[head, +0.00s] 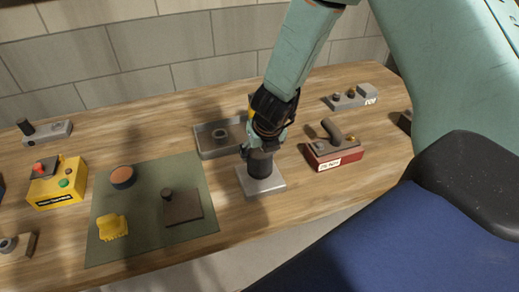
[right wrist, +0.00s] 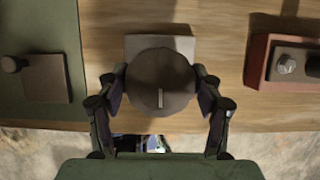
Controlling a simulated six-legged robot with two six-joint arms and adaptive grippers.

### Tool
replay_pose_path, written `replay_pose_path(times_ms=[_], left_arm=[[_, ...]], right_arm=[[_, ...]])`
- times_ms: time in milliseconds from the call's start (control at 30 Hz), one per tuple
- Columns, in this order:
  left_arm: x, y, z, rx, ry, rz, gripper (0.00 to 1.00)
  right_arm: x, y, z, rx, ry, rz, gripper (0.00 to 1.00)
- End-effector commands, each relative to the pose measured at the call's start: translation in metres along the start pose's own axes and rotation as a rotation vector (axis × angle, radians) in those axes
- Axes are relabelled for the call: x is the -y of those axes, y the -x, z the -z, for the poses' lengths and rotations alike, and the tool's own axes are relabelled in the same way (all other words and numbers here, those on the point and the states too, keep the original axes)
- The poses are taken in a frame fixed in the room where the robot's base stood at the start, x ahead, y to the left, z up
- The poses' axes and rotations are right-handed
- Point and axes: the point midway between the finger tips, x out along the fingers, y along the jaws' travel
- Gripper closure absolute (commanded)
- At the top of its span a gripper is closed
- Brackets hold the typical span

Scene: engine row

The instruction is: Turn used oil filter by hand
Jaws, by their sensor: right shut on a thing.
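The used oil filter (head: 260,163) is a dark cylinder standing upright on a light grey square base plate (head: 268,187) near the middle of the table. In the right wrist view it is a round dark top (right wrist: 160,82) with a short pale mark near its lower edge. My right gripper (head: 262,148) comes down from above and is shut on the filter. In the right wrist view its fingers (right wrist: 161,90) press on the left and right sides of the filter. The filter's lower side is partly hidden in that view. My left gripper is not in view.
A grey tray (head: 208,152) with a ring stands just behind left. A green mat (head: 150,235) holds a round part, a yellow piece and a dark block (head: 183,212). A red block (head: 335,160) with a handle stands right. A yellow button box (head: 58,190) is far left.

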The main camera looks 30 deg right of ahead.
Motion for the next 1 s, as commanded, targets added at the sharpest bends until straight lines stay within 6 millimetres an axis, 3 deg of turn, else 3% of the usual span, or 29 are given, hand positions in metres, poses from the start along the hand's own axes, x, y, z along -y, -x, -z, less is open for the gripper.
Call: replay_pose_path(times_ms=[233, 800, 1000], left_arm=[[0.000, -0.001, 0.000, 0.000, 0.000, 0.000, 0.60], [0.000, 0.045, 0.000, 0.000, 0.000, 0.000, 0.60], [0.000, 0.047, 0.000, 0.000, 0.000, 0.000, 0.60]], right_arm=[[0.001, 0.001, 0.000, 0.000, 0.210, -0.093, 0.80], [0.001, 0.004, -0.001, -0.001, 0.998, -0.414, 0.80], [0.000, 0.002, 0.000, 0.000, 1.285, -0.531, 0.80]])
